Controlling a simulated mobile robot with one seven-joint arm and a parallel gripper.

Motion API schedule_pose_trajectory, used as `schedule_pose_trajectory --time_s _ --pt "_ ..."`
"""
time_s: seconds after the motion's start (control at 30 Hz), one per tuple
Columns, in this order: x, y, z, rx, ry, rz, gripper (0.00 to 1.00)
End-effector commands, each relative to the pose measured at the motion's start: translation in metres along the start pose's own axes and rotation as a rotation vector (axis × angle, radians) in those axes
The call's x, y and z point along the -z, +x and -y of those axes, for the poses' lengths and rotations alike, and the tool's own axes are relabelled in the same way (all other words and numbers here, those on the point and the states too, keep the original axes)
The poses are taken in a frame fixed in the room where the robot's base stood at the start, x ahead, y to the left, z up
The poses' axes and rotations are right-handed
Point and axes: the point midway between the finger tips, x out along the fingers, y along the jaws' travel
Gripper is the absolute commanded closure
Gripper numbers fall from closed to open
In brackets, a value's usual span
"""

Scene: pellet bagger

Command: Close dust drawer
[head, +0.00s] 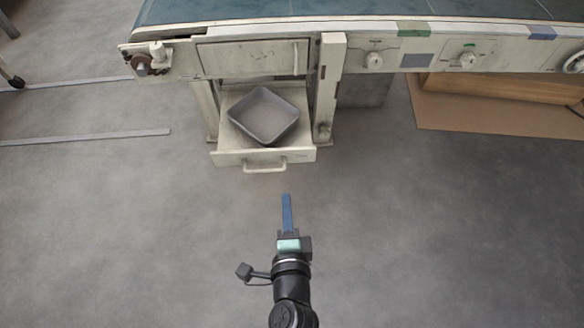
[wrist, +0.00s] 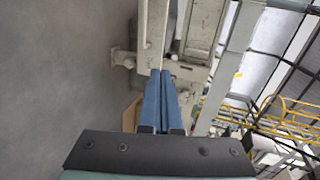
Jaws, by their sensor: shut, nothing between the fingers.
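The dust drawer (head: 230,157) is a cream drawer low under the machine in the head view. It is pulled out toward me, with a bar handle on its front. A dark grey square tray (head: 263,116) sits in it, turned at an angle. My gripper (head: 286,197) is in front of the drawer, a little right of the handle (head: 265,167) in the picture, and apart from it. Its blue fingers are together and empty. In the wrist view the shut fingers (wrist: 161,74) point at cream machine parts; I cannot tell which part is the drawer there.
The cream machine (head: 250,57) with a belt on top spans the back. A post (head: 326,90) stands right of the drawer. Knobs (head: 466,60) line the panel at right. Cardboard (head: 480,115) lies at the right. The floor (head: 150,230) around my gripper is clear.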

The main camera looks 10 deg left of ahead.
Motion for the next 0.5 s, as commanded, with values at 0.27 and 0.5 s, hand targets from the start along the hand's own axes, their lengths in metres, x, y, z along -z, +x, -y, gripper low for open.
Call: schedule_pose_trajectory --time_s 0.27,0.5 --pt "0.000 0.019 -0.008 -0.005 0.014 -0.003 1.00" --pt "0.000 0.064 -0.009 -0.005 0.011 -0.002 1.00"
